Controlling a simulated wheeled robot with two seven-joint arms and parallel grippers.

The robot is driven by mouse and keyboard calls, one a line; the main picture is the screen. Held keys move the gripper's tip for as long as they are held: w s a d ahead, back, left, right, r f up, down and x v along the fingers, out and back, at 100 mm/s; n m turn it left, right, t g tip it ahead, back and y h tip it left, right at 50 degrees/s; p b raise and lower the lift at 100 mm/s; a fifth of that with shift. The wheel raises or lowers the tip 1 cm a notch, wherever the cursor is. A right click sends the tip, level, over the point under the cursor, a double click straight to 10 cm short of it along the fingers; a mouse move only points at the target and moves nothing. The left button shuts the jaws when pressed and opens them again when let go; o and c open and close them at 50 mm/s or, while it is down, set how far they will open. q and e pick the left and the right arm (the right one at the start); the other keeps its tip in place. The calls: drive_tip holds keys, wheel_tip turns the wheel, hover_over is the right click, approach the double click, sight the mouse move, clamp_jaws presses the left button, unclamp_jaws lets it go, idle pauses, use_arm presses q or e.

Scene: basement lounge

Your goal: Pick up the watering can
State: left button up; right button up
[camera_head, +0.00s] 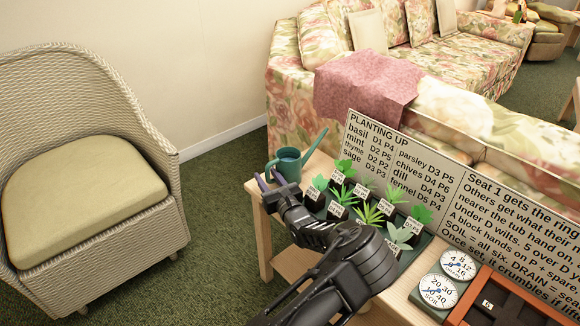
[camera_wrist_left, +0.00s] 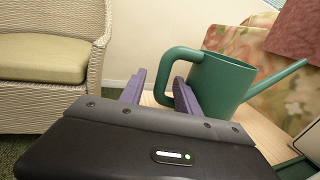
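The teal watering can (camera_head: 288,164) stands upright at the left end of the wooden table, its spout pointing up to the right and its loop handle to the left. My left gripper (camera_head: 268,181) is at the can's near left side, its purple fingers apart. In the left wrist view the can (camera_wrist_left: 222,84) is just beyond the fingers, and its handle shows in the gap of the open left gripper (camera_wrist_left: 160,80). The right finger overlaps the handle and the can's body in the picture; I cannot tell whether they touch. My right gripper is not in view.
A tray of labelled seedlings (camera_head: 366,205) is right of my left gripper, with a text board (camera_head: 400,160) behind it. Two dials (camera_head: 440,290) and a brown box (camera_head: 500,305) are further right. A wicker chair (camera_head: 85,160) stands left; green carpet lies between.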

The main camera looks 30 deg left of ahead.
use_arm(q)
drive_tip(key=shift+c, duration=0.3)
clamp_jaws()
drive_tip(key=shift+r, duration=0.1)
idle(0.9)
